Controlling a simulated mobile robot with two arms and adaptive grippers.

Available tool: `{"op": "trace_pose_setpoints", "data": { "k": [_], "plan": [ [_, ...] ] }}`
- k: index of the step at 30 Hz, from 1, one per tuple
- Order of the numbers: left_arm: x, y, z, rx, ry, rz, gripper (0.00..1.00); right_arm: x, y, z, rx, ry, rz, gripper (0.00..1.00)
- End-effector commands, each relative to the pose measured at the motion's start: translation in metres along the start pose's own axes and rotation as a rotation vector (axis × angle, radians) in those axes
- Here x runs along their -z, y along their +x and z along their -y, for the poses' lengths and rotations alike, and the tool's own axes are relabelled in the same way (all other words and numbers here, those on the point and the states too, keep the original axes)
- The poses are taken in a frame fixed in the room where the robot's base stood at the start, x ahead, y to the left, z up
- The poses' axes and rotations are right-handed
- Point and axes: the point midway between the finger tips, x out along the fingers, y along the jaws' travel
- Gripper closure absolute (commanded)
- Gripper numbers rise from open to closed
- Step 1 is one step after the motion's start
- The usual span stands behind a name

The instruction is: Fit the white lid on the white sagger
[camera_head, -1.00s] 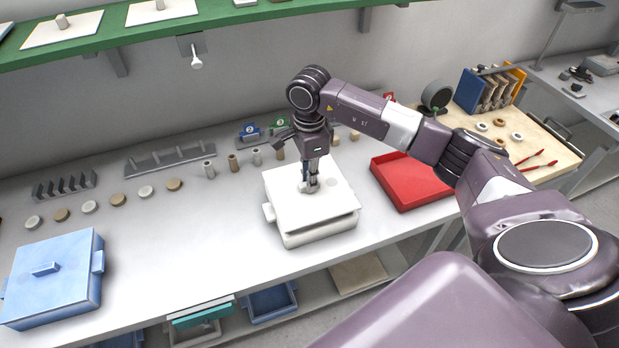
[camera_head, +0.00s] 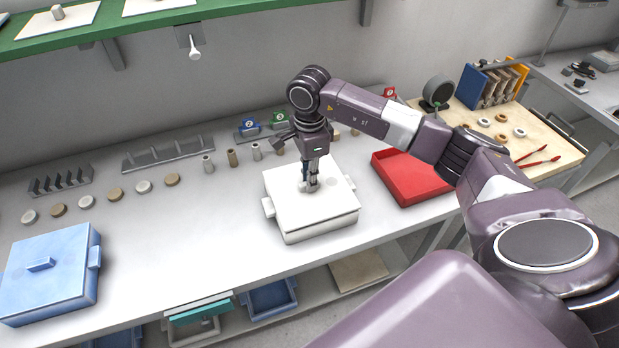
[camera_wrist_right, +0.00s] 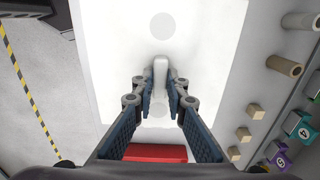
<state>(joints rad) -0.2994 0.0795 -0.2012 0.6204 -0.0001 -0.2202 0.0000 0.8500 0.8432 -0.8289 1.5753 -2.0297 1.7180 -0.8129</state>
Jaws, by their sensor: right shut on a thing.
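The white lid (camera_head: 290,207) lies over the white sagger (camera_head: 322,232) on the bench, and its edges look roughly in line with the sagger's walls. No clear gap shows between them, though the far edges are partly hidden by my arm. My right gripper (camera_head: 311,186) points down over the lid's middle. In the right wrist view my right gripper (camera_wrist_right: 160,88) is shut on the lid's upright white handle (camera_wrist_right: 160,70), with the lid's flat top (camera_wrist_right: 110,60) below. My left gripper is in neither view.
A red tray (camera_head: 400,188) stands close to the right of the sagger. A blue lidded box (camera_head: 50,290) is at the far left. Small cylinders (camera_head: 232,158) and discs (camera_head: 115,194) line the back. The bench between the blue box and the sagger is clear.

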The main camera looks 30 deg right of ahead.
Motion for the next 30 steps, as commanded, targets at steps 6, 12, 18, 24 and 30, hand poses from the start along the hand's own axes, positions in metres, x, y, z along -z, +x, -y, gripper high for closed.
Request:
{"op": "trace_pose_setpoints", "data": {
  "k": [6, 12, 18, 24, 30],
  "plan": [
    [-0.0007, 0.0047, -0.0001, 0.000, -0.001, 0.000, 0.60, 0.0001, 0.0041, 0.0007, 0.002, 0.001, 0.001, 1.00],
    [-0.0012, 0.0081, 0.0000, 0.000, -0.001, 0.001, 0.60, 0.0002, 0.0079, 0.0007, 0.002, 0.001, 0.001, 1.00],
    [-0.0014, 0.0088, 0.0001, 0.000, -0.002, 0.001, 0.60, 0.0002, 0.0089, 0.0008, 0.002, 0.001, 0.001, 1.00],
    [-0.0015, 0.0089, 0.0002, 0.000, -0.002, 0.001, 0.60, 0.0002, 0.0093, 0.0005, 0.001, 0.000, 0.001, 0.68],
    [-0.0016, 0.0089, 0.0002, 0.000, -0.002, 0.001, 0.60, 0.0002, 0.0097, 0.0002, 0.001, 0.000, 0.000, 0.67]
  ]
}}
